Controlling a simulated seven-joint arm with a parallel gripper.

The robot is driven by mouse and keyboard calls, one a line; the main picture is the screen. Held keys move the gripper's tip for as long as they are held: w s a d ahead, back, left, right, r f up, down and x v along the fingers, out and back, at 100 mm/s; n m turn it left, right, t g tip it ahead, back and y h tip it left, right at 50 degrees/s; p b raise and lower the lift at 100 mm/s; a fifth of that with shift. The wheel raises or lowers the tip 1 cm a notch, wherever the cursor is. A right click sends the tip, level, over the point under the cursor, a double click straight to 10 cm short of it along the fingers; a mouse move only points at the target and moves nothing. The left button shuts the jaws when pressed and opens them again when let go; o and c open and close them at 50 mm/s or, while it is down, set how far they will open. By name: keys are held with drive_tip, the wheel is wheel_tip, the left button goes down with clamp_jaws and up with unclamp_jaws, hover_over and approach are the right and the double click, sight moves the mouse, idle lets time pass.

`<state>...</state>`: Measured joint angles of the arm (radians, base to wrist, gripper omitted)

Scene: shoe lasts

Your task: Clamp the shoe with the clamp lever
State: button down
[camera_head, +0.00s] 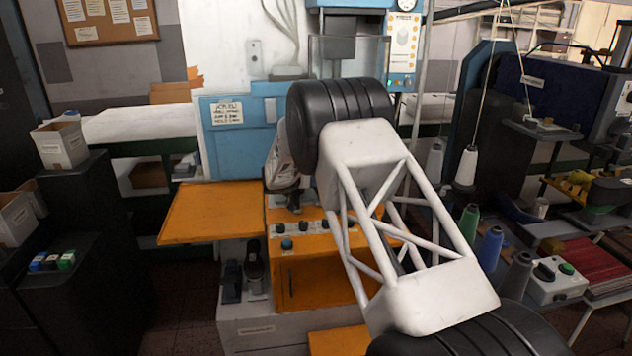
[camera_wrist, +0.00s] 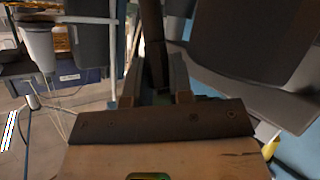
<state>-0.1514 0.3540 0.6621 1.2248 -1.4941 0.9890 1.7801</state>
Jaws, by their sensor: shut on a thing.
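My gripper (camera_wrist: 156,94) shows in the wrist view, with its two fingers closed on a dark upright bar. The bar looks like the clamp lever (camera_wrist: 153,45) and runs up from between the fingertips. In the head view my arm hides the gripper and the lever. A pale, greyish shape (camera_head: 284,160) shows just left of my arm above the orange machine; it may be the shoe, but it is too covered to be sure. I cannot tell whether the clamp presses on it.
The orange machine front (camera_head: 305,275) with several knobs stands below my arm. An orange side table (camera_head: 210,212) to its left is clear. Thread cones (camera_head: 467,168) and a small control box (camera_head: 556,281) stand at the right. Dark cabinets (camera_head: 95,210) stand at the left.

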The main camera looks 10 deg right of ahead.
drive_tip(key=shift+a+f+h, duration=0.2)
drive_tip(key=shift+a+h, duration=0.2)
drive_tip(key=c, duration=1)
unclamp_jaws()
drive_tip(key=shift+a, duration=0.1)
drive_tip(key=shift+v, duration=3.85)
drive_tip(key=shift+s+f, duration=0.15)
